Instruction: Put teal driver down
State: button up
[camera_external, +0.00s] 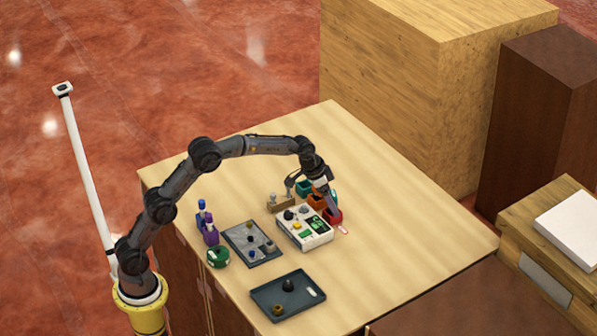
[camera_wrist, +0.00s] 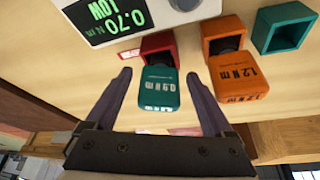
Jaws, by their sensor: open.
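The teal driver (camera_wrist: 159,88) has a block-shaped handle with white print and shows in the wrist view in front of the red holder (camera_wrist: 160,46). It appears to stand in that holder, though its lower end is hidden. My gripper (camera_wrist: 158,76) is open, with one finger on each side of the teal handle and a visible gap at both sides. In the external view my gripper (camera_external: 331,206) is low over the red holder (camera_external: 335,216), and the teal driver cannot be made out clearly there.
The orange driver (camera_wrist: 240,83) stands at the orange holder (camera_wrist: 228,36), right of my gripper. The teal holder (camera_wrist: 287,28) beyond it looks empty. A tester (camera_external: 303,228) reading 0.70 LOW is close by. A dark tray (camera_external: 289,295) and a grey mat (camera_external: 240,238) lie nearer.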

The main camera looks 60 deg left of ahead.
jog(key=shift+r, duration=0.5)
jog(key=v, duration=1.1)
jog(key=shift+s+r, duration=0.25)
jog(key=s+a+r+n+t+y, duration=0.1)
jog(key=s+a+r, duration=0.15)
jog(key=s, duration=0.85)
jog(key=s+a+r+n, duration=0.1)
jog(key=s+a+r, duration=0.15)
jog(key=s, duration=0.85)
jog(key=s+a+f+n, duration=0.1)
jog(key=s+f, duration=0.3)
jog(key=s, duration=0.5)
jog(key=s+a+f+n, duration=0.1)
jog(key=s+a+f, duration=0.1)
jog(key=s+f, duration=0.3)
jog(key=s, duration=0.4)
jog(key=shift+f+y, duration=0.2)
jog(key=shift+y, duration=0.2)
